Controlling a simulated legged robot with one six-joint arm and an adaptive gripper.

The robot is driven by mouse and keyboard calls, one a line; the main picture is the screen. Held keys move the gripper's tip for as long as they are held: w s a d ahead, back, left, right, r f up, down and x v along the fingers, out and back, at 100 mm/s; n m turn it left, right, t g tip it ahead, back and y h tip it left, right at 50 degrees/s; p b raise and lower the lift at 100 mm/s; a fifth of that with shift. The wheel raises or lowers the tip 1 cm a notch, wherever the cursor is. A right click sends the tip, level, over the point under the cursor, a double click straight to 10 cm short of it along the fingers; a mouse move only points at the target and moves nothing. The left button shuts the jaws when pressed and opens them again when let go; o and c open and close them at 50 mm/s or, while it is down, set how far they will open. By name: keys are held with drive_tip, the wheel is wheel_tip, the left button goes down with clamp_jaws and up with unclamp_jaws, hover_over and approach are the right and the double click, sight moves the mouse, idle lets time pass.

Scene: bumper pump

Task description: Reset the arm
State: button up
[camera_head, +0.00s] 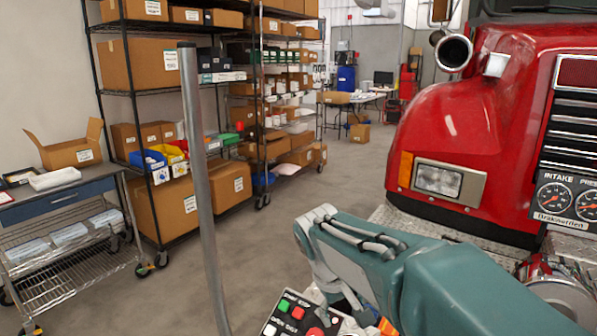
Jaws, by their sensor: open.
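My arm, teal with grey cables along its top, reaches in from the lower right toward the lower middle. My gripper (335,285), pale grey, is at its end and points down. It is open, and I see nothing held in it, though its fingertips are partly hidden by the arm. Just below and left of it is a control box (270,329) with green, red and white buttons, cut off by the bottom edge. I cannot tell whether the gripper touches it.
A red truck (450,135) with a chrome bumper and two gauges (568,197) stands at the right. A grey pole (200,190) rises left of my gripper. Shelves with boxes (140,65) and a wire cart (75,250) line the left. The floor between is clear.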

drive_tip(key=s+d+m+t+y, duration=0.1)
drive_tip(key=s+d+m+t, duration=0.1)
drive_tip(key=s, duration=0.7)
drive_tip(key=s+d+m+t+y, duration=0.2)
drive_tip(key=s+d, duration=0.3)
drive_tip(key=s, duration=0.4)
drive_tip(key=shift+s+r+m, duration=0.15)
drive_tip(key=shift+s+m, duration=0.25)
